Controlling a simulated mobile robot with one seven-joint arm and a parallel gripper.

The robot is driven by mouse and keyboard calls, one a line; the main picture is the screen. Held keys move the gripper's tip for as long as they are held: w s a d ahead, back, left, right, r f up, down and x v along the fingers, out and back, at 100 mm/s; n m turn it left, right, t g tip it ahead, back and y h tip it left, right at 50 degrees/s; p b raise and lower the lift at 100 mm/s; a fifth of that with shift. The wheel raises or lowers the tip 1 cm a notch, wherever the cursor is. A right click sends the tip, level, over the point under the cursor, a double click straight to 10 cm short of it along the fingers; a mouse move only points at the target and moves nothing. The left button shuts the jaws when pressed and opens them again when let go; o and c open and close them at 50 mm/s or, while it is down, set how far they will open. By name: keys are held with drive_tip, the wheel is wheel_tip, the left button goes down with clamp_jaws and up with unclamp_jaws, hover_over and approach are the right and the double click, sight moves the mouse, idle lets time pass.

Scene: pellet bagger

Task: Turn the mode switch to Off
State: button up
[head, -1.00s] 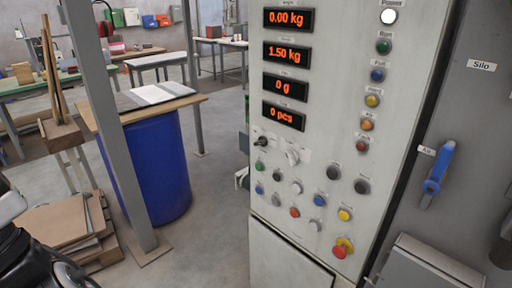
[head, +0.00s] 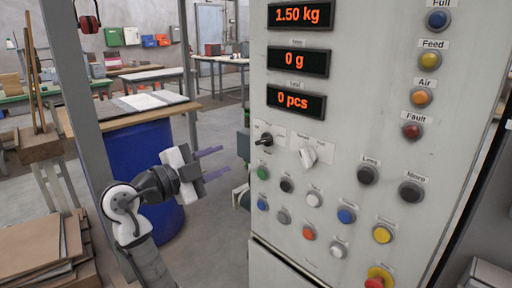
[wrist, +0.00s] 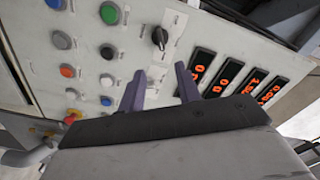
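The control panel (head: 350,110) carries two rotary switches side by side below the displays. The left one is a black knob (head: 265,140) with its lever pointing left; the right one is a white knob (head: 308,156), tilted. Their labels are too small to read, so I cannot tell which is the mode switch. In the wrist view the black knob (wrist: 160,37) shows beyond the fingertips. My gripper (head: 224,161) is left of the panel, apart from the switches, with its two purple fingers spread and empty. It also shows in the wrist view (wrist: 160,69).
Several coloured buttons sit below the switches, with a red-and-yellow emergency stop (head: 378,278) lowest. More buttons, including Feed (head: 430,60), line the right. Red displays (head: 297,102) are above. A blue drum (head: 140,160) and a grey post (head: 80,110) stand at the left.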

sight(262, 142)
drive_tip(key=p+x, duration=0.3)
drive_tip(key=x, duration=0.8)
drive_tip(key=shift+d+r, duration=0.1)
drive_tip(key=shift+x, duration=0.75)
drive_tip(key=shift+c, duration=0.2)
clamp_jaws()
